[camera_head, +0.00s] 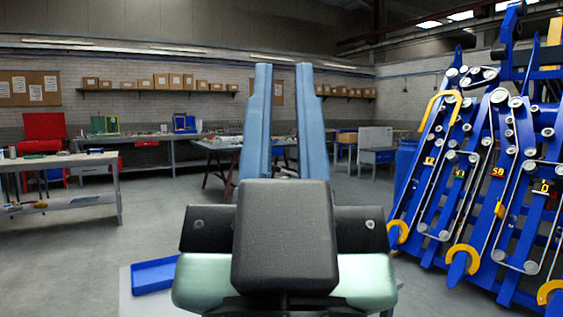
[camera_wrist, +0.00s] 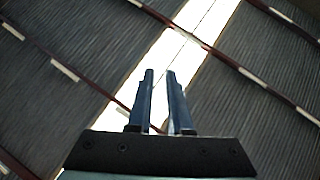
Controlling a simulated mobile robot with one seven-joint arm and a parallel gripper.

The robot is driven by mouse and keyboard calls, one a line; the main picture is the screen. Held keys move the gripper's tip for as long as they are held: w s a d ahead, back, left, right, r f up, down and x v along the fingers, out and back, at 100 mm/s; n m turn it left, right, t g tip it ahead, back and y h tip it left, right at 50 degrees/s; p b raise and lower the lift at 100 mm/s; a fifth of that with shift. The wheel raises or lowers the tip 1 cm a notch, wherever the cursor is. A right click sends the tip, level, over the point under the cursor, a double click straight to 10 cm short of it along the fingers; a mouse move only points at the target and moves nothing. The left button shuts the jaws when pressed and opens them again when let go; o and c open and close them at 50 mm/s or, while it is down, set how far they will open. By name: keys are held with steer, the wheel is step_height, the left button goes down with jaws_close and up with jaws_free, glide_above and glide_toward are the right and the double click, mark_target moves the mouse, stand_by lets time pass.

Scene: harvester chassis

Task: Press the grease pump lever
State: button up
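My gripper (camera_head: 284,70) stands upright in the middle of the head view, its two long blue fingers apart with nothing between them. In the wrist view its fingers (camera_wrist: 160,76) point up at the roof, also with a gap between them. The blue harvester chassis (camera_head: 470,165), with rows of pulleys, belts and yellow curved guards, stands at the right of the head view, apart from my gripper. I cannot make out a grease pump lever in either view. My gripper and wrist hide part of the middle of the room.
A workbench (camera_head: 60,161) with small items stands at the left, and more benches line the back wall. A trestle table (camera_head: 220,146) is partly hidden behind my fingers. A blue tray (camera_head: 153,276) lies low at front left. Grey floor is free between the left bench and my arm.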

step_height(320, 180, up, 22)
steer(key=p, duration=2.1)
steer(key=shift+r, duration=0.1)
jaws_close()
steer(key=shift+w, duration=0.15)
